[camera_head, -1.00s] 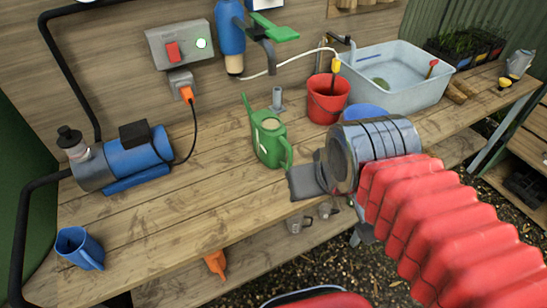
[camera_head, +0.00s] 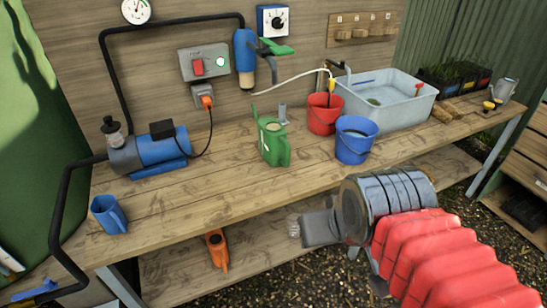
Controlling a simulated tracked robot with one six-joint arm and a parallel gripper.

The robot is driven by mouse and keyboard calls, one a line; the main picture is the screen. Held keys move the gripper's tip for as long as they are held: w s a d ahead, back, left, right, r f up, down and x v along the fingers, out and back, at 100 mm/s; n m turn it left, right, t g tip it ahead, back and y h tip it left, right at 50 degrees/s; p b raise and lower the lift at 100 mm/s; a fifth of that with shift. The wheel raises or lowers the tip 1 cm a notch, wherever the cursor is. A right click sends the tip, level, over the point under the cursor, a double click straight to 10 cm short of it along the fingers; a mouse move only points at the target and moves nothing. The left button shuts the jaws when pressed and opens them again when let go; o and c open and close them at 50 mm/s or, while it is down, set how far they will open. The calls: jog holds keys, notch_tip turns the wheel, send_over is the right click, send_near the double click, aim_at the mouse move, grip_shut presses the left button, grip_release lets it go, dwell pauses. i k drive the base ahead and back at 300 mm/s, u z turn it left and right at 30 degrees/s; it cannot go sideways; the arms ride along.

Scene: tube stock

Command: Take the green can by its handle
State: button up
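The green can (camera_head: 272,142) stands upright on the wooden bench, left of the red bucket. Its spout points up and to the left, and its handle seems to be on the near right side. My gripper (camera_head: 312,230) is at the end of my red-sleeved arm, in front of the bench edge, nearer to me and to the right of the can. It is apart from the can.
A red bucket (camera_head: 323,114) and a blue bucket (camera_head: 356,139) stand right of the can. A grey sink (camera_head: 400,100) is behind them. A blue pump (camera_head: 160,153) and a blue jug (camera_head: 108,214) are on the left. An orange can (camera_head: 217,250) is on the lower shelf.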

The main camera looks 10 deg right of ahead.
aim_at(275, 148)
jog(key=u, duration=0.05)
jog(key=k, duration=0.4)
jog(key=z, duration=1.5)
jog(key=i, duration=1.5)
jog(key=u, duration=0.6)
